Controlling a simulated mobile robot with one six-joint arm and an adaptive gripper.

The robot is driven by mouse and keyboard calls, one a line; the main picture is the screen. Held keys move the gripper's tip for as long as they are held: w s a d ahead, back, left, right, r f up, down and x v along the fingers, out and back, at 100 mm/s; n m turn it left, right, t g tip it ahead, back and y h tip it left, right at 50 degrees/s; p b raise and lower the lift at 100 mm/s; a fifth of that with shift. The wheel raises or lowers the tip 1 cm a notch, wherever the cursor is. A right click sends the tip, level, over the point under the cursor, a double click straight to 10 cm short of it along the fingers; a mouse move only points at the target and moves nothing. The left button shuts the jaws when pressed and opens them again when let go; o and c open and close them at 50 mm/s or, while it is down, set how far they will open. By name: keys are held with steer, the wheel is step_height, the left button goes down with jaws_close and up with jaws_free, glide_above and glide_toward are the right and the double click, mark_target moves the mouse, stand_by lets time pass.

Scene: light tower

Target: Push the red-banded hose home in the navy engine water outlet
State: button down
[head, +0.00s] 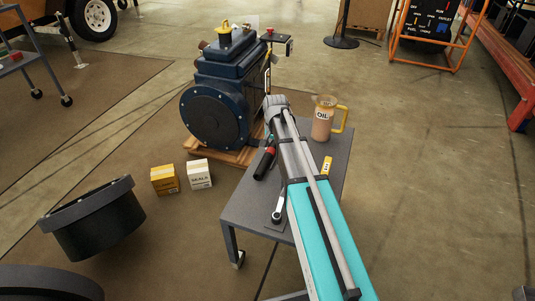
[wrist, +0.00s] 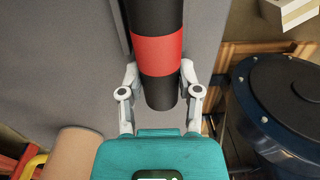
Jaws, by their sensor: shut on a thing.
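The red-banded hose (wrist: 158,50) is black with one broad red band. In the wrist view it runs up out of the frame, its lower end near my palm. My gripper (wrist: 159,72) is shut on it, a finger on each side at the band's lower part. In the head view the hose (head: 265,161) shows over the cart, partly hidden by my arm; I cannot tell whether it touches the cart. The navy engine (head: 222,90) stands on a wooden pallet beyond the cart, and at the right in the wrist view (wrist: 280,95). I cannot make out its water outlet for certain.
The grey cart (head: 244,212) bears an oil jug (head: 322,122), a ratchet (head: 278,203) and a small yellow item (head: 327,163). A yellow box (head: 164,180) and a white box (head: 199,174) stand on the floor left of it. The floor right of the cart is clear.

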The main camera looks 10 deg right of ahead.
steer(key=shift+r, duration=0.1)
step_height(320, 180, up, 2)
steer(key=p, duration=0.2)
steer(key=shift+r+p, duration=0.25)
steer(key=shift+p, duration=0.15)
steer(key=s+d+r+p, duration=0.3)
steer(key=s+r+p, duration=0.7)
steer(key=s, duration=0.3)
steer(key=shift+s+r, duration=0.15)
steer(key=shift+s, duration=0.15)
steer(key=shift+d, duration=0.1)
